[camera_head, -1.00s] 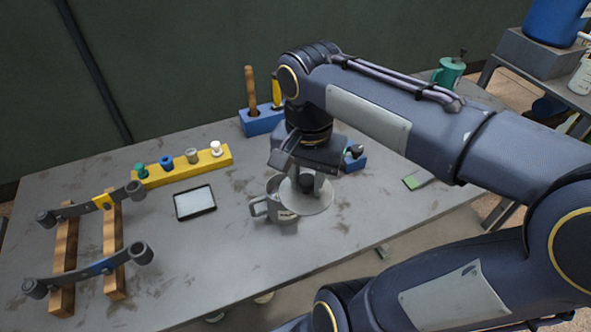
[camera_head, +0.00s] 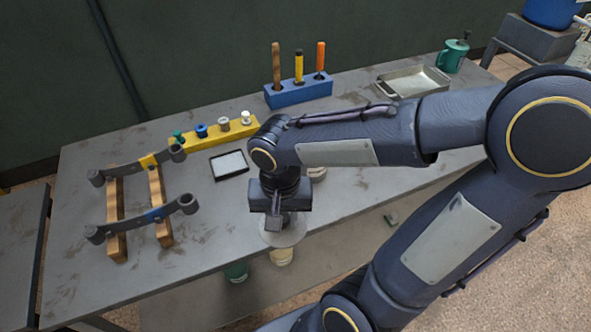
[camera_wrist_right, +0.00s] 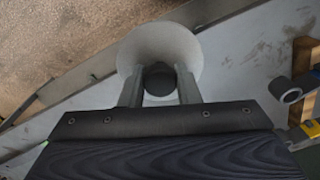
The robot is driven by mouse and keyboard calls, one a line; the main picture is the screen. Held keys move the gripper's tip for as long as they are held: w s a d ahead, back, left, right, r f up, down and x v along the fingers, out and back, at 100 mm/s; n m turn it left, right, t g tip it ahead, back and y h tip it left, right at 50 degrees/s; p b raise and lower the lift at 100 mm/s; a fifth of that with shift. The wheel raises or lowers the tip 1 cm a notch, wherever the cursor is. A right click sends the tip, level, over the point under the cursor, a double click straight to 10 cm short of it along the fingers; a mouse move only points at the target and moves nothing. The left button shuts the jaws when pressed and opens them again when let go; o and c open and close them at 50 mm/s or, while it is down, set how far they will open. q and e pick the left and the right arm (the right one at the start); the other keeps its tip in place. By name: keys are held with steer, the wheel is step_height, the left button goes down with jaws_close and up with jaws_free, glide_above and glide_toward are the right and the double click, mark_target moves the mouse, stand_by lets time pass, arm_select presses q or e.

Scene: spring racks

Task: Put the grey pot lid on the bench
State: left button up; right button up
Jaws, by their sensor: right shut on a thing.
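The grey pot lid (camera_head: 290,236) is a round pale disc below my right gripper (camera_head: 273,222), near the front edge of the grey bench (camera_head: 222,212). In the right wrist view the lid (camera_wrist_right: 158,40) shows its dark round knob (camera_wrist_right: 159,79) between the two fingers of my right gripper (camera_wrist_right: 160,90). The gripper is shut on the knob. The frames do not show clearly whether the lid touches the bench top. My left gripper is not in view.
A grey mug (camera_head: 317,173) is mostly hidden behind my right arm. A blue tool block (camera_head: 300,93) and a metal tray (camera_head: 413,81) stand behind.

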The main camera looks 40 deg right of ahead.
steer(key=w+d+f, duration=0.1)
steer(key=w+f, duration=0.1)
steer(key=w, duration=0.1)
steer(key=w+d+f, duration=0.1)
steer(key=w+f, duration=0.2)
steer(key=w, duration=0.1)
steer(key=w+d+f+p, duration=0.1)
steer(key=w+f, duration=0.2)
steer(key=w, duration=0.1)
steer(key=shift+d+f, duration=0.2)
steer(key=shift+d, duration=0.2)
steer(key=shift+w+f, duration=0.15)
steer(key=shift+f, duration=0.1)
steer(key=shift+w+d+f, duration=0.1)
steer(key=shift+f, duration=1.5)
steer(key=shift+f, duration=0.15)
steer(key=o, duration=1)
steer(key=shift+c, duration=0.2)
